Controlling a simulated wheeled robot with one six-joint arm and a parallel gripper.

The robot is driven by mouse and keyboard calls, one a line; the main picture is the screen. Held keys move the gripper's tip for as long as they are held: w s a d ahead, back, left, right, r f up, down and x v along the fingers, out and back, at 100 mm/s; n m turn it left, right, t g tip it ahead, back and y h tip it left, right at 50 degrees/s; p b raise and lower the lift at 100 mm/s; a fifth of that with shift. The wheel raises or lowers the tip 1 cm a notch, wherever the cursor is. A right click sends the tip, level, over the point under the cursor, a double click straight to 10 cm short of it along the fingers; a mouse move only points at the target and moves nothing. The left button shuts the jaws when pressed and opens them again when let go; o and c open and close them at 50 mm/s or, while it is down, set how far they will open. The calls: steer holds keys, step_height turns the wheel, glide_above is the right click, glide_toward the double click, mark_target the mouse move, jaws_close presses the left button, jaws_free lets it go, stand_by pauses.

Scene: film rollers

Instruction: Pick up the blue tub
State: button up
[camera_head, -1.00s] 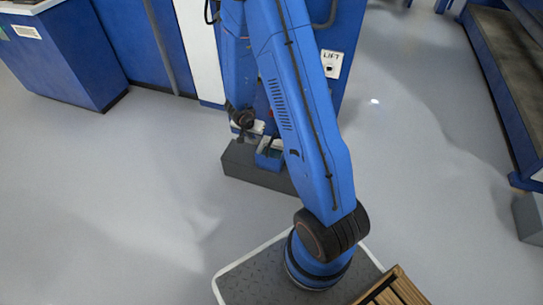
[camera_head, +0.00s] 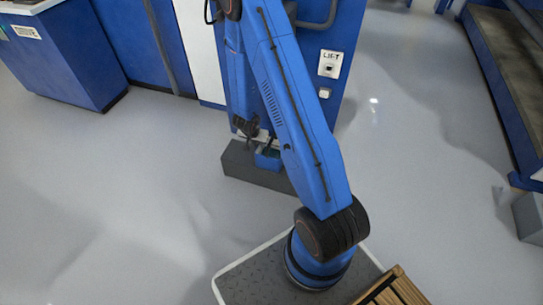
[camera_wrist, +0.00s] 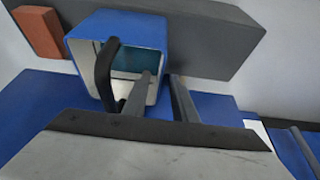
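The blue tub (camera_head: 267,160) stands at the dark grey block near the blue lift column, partly hidden by my arm in the head view. In the wrist view the tub (camera_wrist: 88,27) shows its open mouth, pale inner walls and a teal inside. A black bent bar, perhaps a handle, crosses its left side. My gripper (camera_wrist: 162,77) has its two grey fingers apart, one inside the mouth and one outside the right wall. The wall lies between them; I see no clear grip on it. My gripper (camera_head: 257,146) is small in the head view.
The dark grey block (camera_wrist: 215,35) runs behind the tub, with a red-brown block (camera_wrist: 38,32) to its left. The blue lift column (camera_head: 311,62) rises close behind. Open grey floor (camera_head: 120,180) lies to the left; a wooden slatted thing (camera_head: 395,290) is at the front.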

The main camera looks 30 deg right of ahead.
steer(key=shift+x, duration=1.35)
jaws_close()
steer(key=shift+w, duration=0.1)
stand_by(0.3)
